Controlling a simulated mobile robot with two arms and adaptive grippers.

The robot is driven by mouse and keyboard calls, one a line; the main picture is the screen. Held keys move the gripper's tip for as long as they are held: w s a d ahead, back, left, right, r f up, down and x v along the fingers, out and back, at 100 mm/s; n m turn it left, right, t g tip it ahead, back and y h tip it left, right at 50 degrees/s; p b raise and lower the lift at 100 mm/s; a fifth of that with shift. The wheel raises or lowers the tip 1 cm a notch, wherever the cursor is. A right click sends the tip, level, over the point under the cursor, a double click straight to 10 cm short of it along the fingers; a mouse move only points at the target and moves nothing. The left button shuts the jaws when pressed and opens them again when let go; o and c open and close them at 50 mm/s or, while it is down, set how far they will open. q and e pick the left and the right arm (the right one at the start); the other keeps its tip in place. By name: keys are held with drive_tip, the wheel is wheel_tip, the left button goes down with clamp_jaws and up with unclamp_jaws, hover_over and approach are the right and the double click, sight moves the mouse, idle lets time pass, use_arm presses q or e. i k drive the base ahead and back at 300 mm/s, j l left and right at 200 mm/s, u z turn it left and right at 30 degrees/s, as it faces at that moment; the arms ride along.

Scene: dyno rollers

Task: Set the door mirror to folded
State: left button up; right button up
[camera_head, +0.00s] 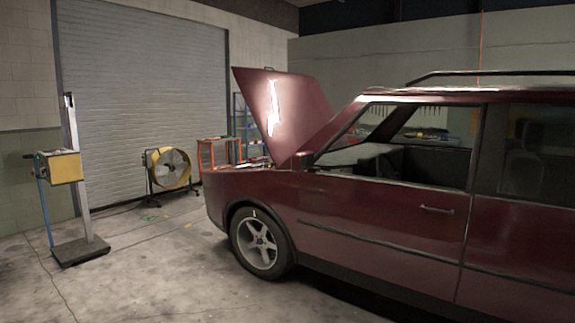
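A dark red car (365,215) stands side-on at the right, its front toward the left. A small dark shape at the front lower corner of the front door window looks like the door mirror (303,159). It is too small and dark to tell whether it is folded or out. The front door (380,205) is shut, with a handle (437,210) near its rear edge. Neither of my grippers shows in the head view.
The car's hood (285,105) is raised. A yellow-and-black fan (168,168) and a red-framed cart (218,152) stand before the roller shutter (145,100). A post stand with a yellow box (67,168) is at the left. The floor (170,265) beside the car is clear.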

sight(303, 161)
drive_tip(key=i+j, duration=0.2)
drive_tip(key=i, duration=0.3)
drive_tip(key=i+j, duration=0.2)
drive_tip(key=i, duration=0.3)
drive_tip(key=i+j, duration=0.2)
drive_tip(key=i, duration=0.3)
drive_tip(key=i+j, duration=0.2)
drive_tip(key=i, duration=0.25)
drive_tip(key=i+j+z, duration=0.1)
drive_tip(key=i, duration=0.4)
drive_tip(key=i+j, duration=0.35)
drive_tip(key=i, duration=0.15)
drive_tip(key=i+j, duration=0.25)
drive_tip(key=i, duration=0.25)
